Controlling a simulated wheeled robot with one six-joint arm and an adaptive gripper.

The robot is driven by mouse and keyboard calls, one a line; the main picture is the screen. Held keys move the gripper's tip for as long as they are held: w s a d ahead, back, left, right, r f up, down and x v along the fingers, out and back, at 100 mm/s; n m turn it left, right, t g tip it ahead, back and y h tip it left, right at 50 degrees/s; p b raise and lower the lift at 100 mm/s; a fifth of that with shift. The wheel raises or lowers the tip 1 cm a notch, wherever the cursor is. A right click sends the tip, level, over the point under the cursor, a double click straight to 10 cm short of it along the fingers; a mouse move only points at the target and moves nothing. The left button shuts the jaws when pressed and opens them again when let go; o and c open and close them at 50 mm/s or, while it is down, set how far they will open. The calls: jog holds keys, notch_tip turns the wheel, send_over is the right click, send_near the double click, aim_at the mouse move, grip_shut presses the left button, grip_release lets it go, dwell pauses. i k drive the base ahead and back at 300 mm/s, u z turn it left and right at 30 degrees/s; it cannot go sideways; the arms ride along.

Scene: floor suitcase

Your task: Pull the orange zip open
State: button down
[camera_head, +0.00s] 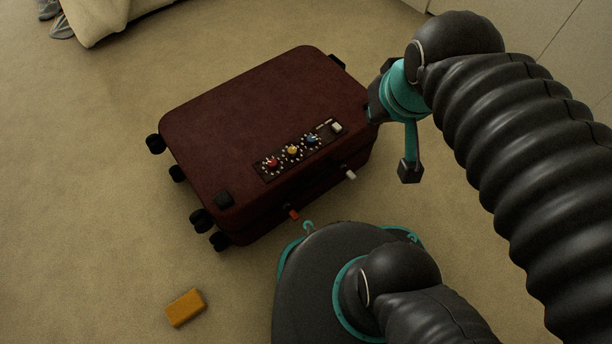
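A dark red suitcase (255,110) lies flat on the carpet. A small orange zip pull (293,214) sticks out from its near side, left of a white pull (350,175) on the same side. My gripper (397,118) is beside the suitcase's right end, up and to the right of the orange pull and clearly apart from it. Its dark fingertips look spread wide, with nothing seen between them. The zip's track along the side is too dark to make out.
A panel with coloured dials (301,150) is on the suitcase top. Black wheels (201,220) are at its left end. A yellow-orange block (186,308) lies on the floor at lower left. A beige furnishing (95,20) is at upper left. Carpet left of the suitcase is clear.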

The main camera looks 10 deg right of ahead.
aim_at(293, 215)
jog(key=z, duration=0.05)
jog(key=k, duration=0.5)
jog(key=z, duration=2)
jog(key=k, duration=1.6)
jog(key=u, duration=1.35)
